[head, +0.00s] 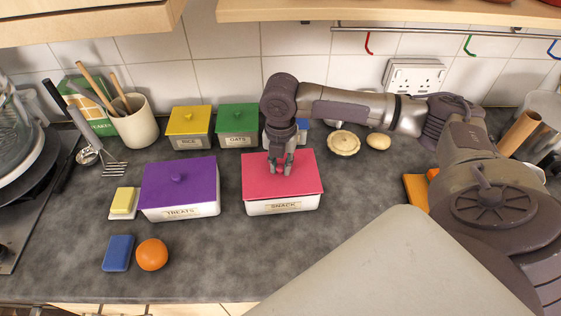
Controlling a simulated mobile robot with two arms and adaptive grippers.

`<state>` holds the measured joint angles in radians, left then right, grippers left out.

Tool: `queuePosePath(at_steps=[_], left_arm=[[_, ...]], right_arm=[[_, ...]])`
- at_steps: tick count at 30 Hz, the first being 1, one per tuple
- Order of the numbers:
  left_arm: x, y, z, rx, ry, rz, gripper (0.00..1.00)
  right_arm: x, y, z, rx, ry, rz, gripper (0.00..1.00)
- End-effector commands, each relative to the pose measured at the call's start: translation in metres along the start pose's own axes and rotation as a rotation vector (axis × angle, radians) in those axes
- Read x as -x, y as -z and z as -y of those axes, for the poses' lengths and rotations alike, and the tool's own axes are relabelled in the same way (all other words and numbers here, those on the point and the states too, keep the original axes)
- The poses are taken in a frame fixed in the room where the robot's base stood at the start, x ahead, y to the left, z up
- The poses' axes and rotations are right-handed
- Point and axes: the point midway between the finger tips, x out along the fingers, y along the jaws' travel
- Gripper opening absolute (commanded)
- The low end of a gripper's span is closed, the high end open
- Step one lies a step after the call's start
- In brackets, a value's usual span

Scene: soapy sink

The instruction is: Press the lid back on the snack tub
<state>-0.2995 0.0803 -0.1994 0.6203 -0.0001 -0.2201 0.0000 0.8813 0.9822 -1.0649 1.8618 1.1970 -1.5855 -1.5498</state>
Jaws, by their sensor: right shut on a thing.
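The snack tub (283,207) is a white box labelled SNACK in the middle of the counter. Its pinkish-red lid (305,182) lies over the top of the tub and looks roughly level. From this view I cannot tell whether the lid is fully seated. My right gripper (280,170) points down onto the middle of the lid, shut on the lid's knob, which its fingers mostly hide. My left gripper is not in view.
The purple-lidded treats tub (180,188) stands to the left. Behind are the yellow rice tub (189,120) and green oats tub (238,118). An orange (152,254), a blue block (118,253) and a butter-like block (124,200) sit at left. The front-middle counter is clear.

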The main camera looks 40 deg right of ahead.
Motion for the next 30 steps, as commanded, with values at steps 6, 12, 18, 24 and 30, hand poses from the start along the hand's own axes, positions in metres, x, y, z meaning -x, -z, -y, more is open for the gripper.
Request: queuePosePath(at_steps=[6, 12, 18, 24, 30], left_arm=[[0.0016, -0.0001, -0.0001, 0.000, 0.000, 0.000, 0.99], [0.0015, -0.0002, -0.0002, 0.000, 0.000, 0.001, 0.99], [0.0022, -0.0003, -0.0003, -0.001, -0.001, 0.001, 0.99], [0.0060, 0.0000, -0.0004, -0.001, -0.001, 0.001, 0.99], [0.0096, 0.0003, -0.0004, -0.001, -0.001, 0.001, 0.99]], right_arm=[[-0.0004, 0.0002, 0.0001, 0.000, 0.000, 0.000, 0.00], [-0.0004, 0.0003, 0.0000, 0.000, 0.000, -0.001, 0.00], [-0.0003, 0.0004, 0.0000, 0.000, 0.000, -0.001, 0.00], [-0.0017, 0.0007, 0.0001, 0.000, 0.001, -0.002, 0.00], [-0.0040, 0.0008, -0.0002, 0.000, 0.000, -0.001, 0.00]])
